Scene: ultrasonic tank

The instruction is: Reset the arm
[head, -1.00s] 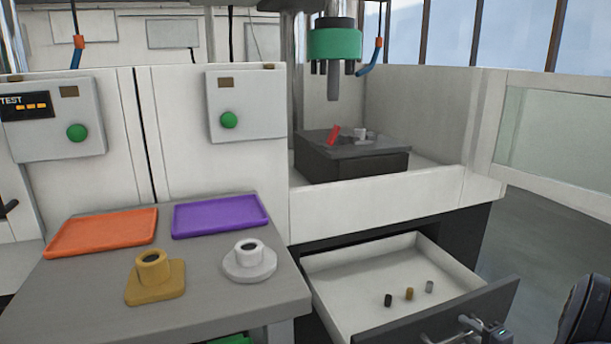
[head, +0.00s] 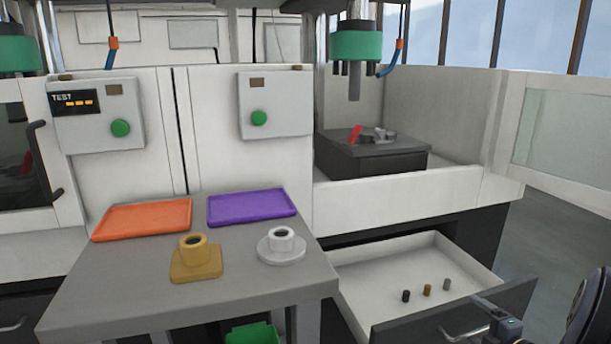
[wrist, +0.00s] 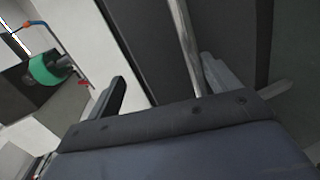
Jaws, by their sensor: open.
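My gripper (wrist: 162,68) is open. Its two dark fingers stand apart in the wrist view, with a long shiny metal bar (wrist: 184,40) showing between them. The bar looks like the drawer handle; I cannot tell whether a finger touches it. In the head view, part of my gripper (head: 492,318) shows at the lower right, by the front of the open drawer (head: 365,290). Nothing is seen held in it.
The drawer holds three small cylinders: black (head: 405,296), brown (head: 427,290) and grey (head: 446,284). The table (head: 130,285) carries an orange tray (head: 143,218), a purple tray (head: 252,206), a yellow fixture (head: 195,262) and a white fixture (head: 281,247). A green-collared press head (head: 355,45) hangs above a dark block (head: 370,158).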

